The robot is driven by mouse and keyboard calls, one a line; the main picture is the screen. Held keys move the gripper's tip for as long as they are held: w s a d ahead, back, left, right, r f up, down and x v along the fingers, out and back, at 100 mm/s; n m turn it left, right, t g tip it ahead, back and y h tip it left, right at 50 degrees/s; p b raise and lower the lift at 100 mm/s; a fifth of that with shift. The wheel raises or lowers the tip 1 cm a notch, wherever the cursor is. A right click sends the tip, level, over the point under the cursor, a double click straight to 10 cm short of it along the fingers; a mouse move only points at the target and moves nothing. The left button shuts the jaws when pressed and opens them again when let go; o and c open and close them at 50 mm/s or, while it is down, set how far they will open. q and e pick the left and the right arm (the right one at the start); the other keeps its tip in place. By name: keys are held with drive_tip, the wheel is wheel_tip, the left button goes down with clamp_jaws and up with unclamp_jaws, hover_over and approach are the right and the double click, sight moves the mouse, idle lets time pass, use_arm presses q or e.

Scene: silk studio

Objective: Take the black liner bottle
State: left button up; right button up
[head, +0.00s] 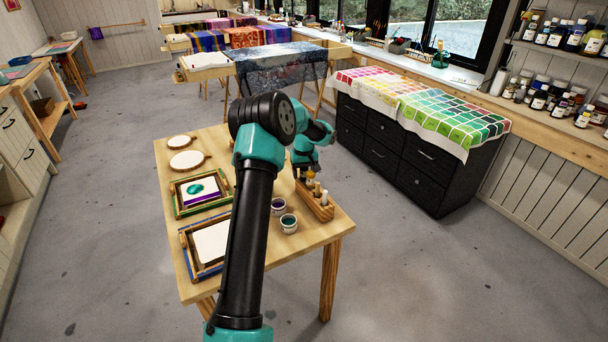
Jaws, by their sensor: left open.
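A small wooden rack (323,211) stands near the right edge of the work table (305,238) and holds several small liner bottles. A pale bottle (325,198) and a yellowish one (317,189) show in its front part. I cannot pick out the black liner bottle for certain; my gripper and wrist cover the back of the rack. My left gripper (307,174) is open and points down over the rack's back end. Whether a bottle is between its fingers is too small to tell. My right gripper is out of view.
Two dye jars, one purple (278,206) and one teal (289,223), stand left of the rack. Framed silk pieces (203,191) and round hoops (186,160) lie on the table's left side. A black cabinet (400,160) stands beyond to the right.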

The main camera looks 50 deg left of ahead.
use_arm(q)
drive_tip(key=shift+c, duration=0.4)
drive_tip(key=c, duration=0.8)
wheel_tip(320, 180, up, 10)
drive_tip(key=shift+r, duration=0.1)
idle(0.5)
